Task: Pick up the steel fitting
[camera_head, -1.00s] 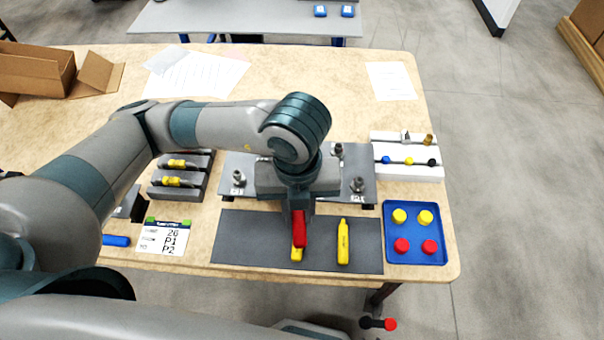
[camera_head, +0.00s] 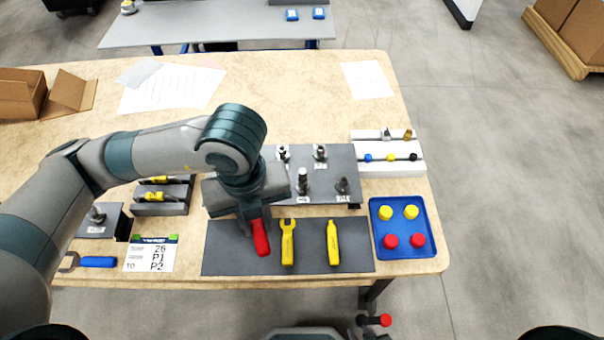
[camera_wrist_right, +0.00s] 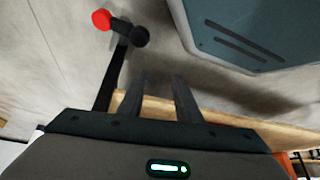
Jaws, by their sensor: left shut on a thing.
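A small steel-grey fitting (camera_head: 387,134) stands on the back of the white rack at the right of the table, beside a brass-coloured fitting (camera_head: 407,134). My left gripper (camera_head: 252,222) is far to its left, shut on a red-handled tool (camera_head: 261,240). The tool is over the left part of the dark mat; I cannot tell whether it touches the mat. My left wrist hides the left end of the grey plate. In the right wrist view my right gripper (camera_wrist_right: 159,95) is open and empty, over the floor near the table's edge.
The grey plate (camera_head: 327,165) carries several upright metal posts. A yellow wrench (camera_head: 288,243) and a yellow tool (camera_head: 333,243) lie on the dark mat (camera_head: 310,262). A blue tray (camera_head: 403,246) holds yellow and red caps. Clear tabletop lies behind the white rack.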

